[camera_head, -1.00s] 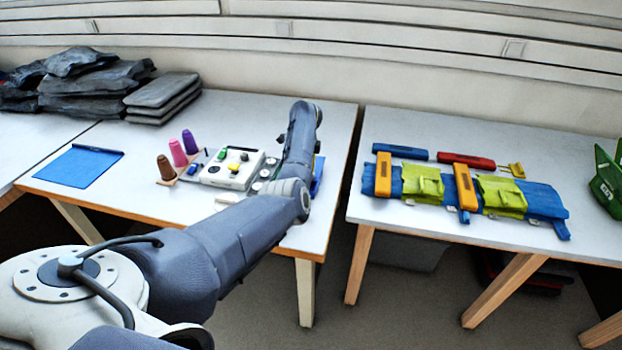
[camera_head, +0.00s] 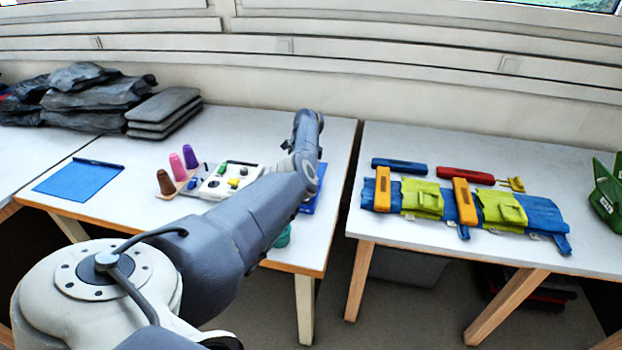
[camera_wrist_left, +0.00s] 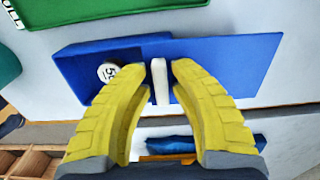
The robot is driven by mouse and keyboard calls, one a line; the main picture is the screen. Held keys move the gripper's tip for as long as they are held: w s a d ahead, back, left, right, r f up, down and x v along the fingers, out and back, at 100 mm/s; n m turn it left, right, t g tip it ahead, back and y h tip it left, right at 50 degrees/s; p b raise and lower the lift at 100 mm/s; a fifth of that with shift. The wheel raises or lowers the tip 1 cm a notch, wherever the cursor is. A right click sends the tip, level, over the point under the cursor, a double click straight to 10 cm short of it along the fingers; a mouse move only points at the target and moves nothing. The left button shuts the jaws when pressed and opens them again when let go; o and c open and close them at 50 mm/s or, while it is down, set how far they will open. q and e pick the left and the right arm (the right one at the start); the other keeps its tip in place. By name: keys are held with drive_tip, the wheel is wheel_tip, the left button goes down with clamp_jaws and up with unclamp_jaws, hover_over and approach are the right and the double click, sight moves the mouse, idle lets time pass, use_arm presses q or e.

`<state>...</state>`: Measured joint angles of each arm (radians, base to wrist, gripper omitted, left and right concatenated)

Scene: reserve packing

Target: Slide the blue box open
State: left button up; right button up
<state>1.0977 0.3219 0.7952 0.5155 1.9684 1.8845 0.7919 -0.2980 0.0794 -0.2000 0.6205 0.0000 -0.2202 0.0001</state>
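The blue box (camera_head: 313,196) is on the middle table, partly hidden behind my left arm in the head view. In the left wrist view the blue box (camera_wrist_left: 78,62) has raised walls at left and a round white tag, with a flat blue panel (camera_wrist_left: 235,65) at right. A white upright handle (camera_wrist_left: 160,82) stands where they meet. My left gripper (camera_wrist_left: 160,70) has its yellow fingers on either side of this handle, with narrow gaps seeming to show. In the head view the left gripper is hidden by its arm. My right gripper is not in view.
A white control box (camera_head: 228,182) and several coloured cones (camera_head: 190,156) stand left of my arm. A blue mat (camera_head: 80,180) lies further left. A green panel (camera_wrist_left: 110,8) lies beyond the box. The right table holds a blue and yellow-green roll (camera_head: 545,215).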

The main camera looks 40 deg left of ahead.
use_arm(q)
drive_tip(key=shift+o, duration=1.4)
drive_tip(key=shift+d, duration=0.15)
drive_tip(key=shift+w+r, duration=0.1)
drive_tip(key=shift+r, duration=0.05)
wheel_tip(320, 180, up, 12)
